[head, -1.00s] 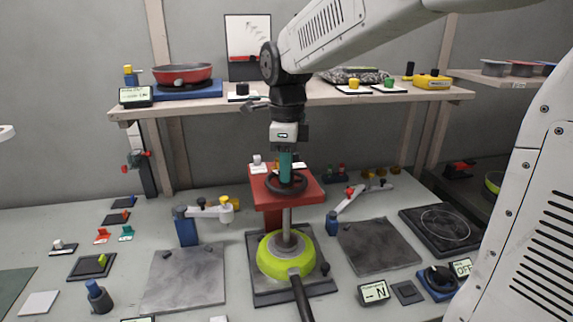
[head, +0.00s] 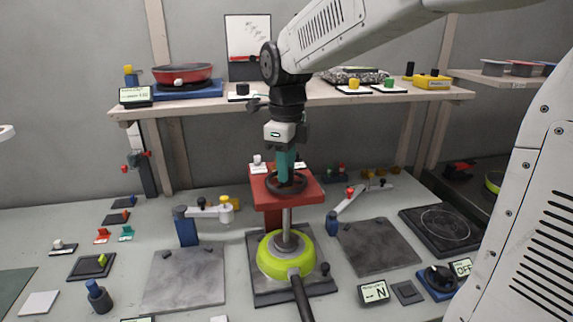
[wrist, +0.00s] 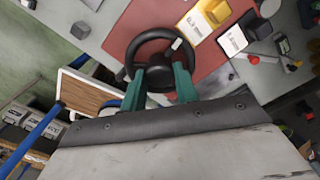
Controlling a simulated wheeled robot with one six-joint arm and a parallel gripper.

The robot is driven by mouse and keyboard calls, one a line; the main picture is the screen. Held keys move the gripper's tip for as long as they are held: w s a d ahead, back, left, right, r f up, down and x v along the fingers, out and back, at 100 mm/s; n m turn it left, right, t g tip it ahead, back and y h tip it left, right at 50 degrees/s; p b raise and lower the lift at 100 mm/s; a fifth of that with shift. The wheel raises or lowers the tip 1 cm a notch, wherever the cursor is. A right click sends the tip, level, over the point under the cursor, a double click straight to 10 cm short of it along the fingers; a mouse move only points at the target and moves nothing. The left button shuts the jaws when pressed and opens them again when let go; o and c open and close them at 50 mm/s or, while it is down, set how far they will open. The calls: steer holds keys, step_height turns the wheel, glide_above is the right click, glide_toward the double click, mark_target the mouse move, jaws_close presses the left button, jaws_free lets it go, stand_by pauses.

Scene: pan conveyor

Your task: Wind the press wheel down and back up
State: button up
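The press wheel (head: 299,187) is a dark ring on top of the red press head (head: 315,193). Below, a metal ram (head: 287,217) reaches down to the lime-green pan (head: 268,265) on a dark base plate (head: 262,299). My gripper (head: 286,181) points down into the wheel from above. The fingers partly hide the near rim.
A small display marked N (head: 373,292) stands right of the press; its reading is too small to read. Jointed arms on blue posts stand left (head: 187,229) and right (head: 333,222). A shelf (head: 300,98) runs behind my wrist, holding a red pan (head: 182,75).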

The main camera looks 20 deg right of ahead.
steer(key=o, duration=0.4)
step_height(320, 180, up, 8)
steer(key=shift+f, duration=0.1)
stand_by(0.6)
